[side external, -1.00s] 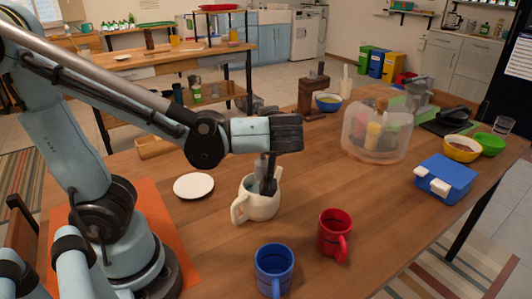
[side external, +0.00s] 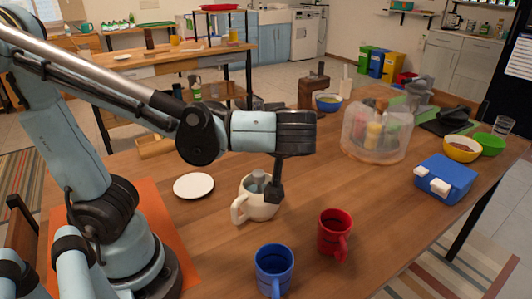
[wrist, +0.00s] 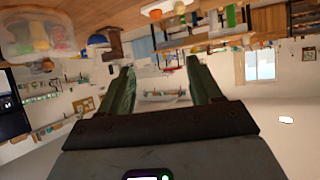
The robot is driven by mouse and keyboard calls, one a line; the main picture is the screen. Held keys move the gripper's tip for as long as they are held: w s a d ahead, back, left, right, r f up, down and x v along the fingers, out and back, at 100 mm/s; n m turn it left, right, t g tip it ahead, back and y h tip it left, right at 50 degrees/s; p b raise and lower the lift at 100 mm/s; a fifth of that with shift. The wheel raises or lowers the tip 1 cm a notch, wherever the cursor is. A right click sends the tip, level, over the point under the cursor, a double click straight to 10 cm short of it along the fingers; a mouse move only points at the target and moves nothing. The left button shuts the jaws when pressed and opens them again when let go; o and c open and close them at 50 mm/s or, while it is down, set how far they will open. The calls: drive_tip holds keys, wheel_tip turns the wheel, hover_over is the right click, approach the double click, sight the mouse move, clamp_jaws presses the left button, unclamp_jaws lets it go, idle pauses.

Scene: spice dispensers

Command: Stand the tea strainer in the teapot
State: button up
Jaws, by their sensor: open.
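The cream teapot (side external: 243,205) stands on the wooden table in the side external view, its handle toward the left. A grey piece that looks like the tea strainer (side external: 258,179) sits in its mouth and sticks up above the rim. Its lower part is hidden inside the teapot. My gripper (side external: 276,193) points down at the right side of the teapot, its dark fingers overlapping the teapot's right edge in the picture; I cannot tell if they touch it. In the wrist view the two fingers (wrist: 160,82) are apart with nothing between them.
A white saucer (side external: 193,186) lies left of the teapot. A blue mug (side external: 273,268) and a red mug (side external: 334,232) stand in front of it. A clear covered container (side external: 376,135) and a blue box (side external: 444,180) are to the right. Table between them is bare.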

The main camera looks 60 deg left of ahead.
drive_tip(key=v, duration=0.7)
drive_tip(key=shift+d, duration=0.1)
drive_tip(key=w+a+f+m+t+h, duration=0.2)
drive_tip(key=a+f+m+h, duration=0.3)
drive_tip(key=f+m+h, duration=0.6)
drive_tip(key=shift+w+a+f+m, duration=0.15)
drive_tip(key=shift+w+a+m, duration=0.25)
drive_tip(key=shift+m, duration=0.8)
